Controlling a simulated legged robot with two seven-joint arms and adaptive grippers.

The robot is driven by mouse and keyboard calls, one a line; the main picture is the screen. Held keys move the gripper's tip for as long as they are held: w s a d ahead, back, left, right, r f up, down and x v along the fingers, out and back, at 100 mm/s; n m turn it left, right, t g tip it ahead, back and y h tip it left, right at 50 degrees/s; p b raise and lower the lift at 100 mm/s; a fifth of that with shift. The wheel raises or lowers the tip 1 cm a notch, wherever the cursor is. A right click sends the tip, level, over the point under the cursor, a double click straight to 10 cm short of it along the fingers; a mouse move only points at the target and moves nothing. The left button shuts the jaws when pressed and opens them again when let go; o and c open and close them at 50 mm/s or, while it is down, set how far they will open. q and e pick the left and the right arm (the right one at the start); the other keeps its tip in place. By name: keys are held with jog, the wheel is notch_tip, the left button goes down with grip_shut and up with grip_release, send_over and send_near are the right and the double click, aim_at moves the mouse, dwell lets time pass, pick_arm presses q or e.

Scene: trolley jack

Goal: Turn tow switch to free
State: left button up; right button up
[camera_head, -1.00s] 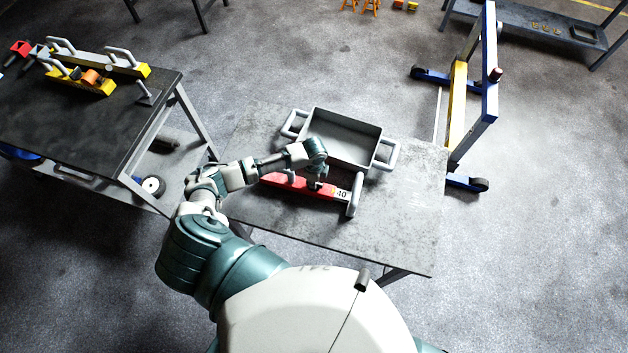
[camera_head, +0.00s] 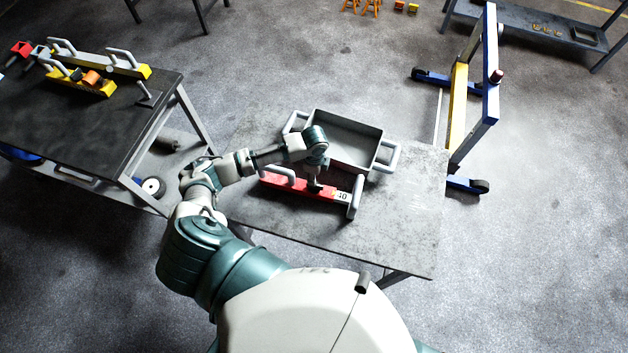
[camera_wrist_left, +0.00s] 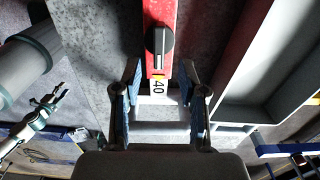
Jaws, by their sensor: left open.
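The red bar (camera_head: 283,188) with a "40" label lies on the grey table, with a grey handle at each end. In the left wrist view the red bar (camera_wrist_left: 151,66) carries a dark rotary switch (camera_wrist_left: 159,40) with a grey pointer, lying about along the bar. My left gripper (camera_head: 316,184) is over the label end of the bar and partly hides the switch in the head view. In the left wrist view the gripper (camera_wrist_left: 160,88) has its fingers apart, on either side of the bar near the label, with nothing held. I cannot read any switch markings. My right gripper is not in view.
A grey open tray (camera_head: 372,162) with side handles sits just behind the bar. The table (camera_head: 405,220) is clear at right. A dark workbench (camera_head: 60,125) with yellow tools stands at left. A blue and yellow frame (camera_head: 487,95) stands beyond the table at right.

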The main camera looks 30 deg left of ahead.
pick_arm(q)
notch_tip(320, 180, up, 6)
jog(key=shift+f, duration=0.25)
dwell(0.5)
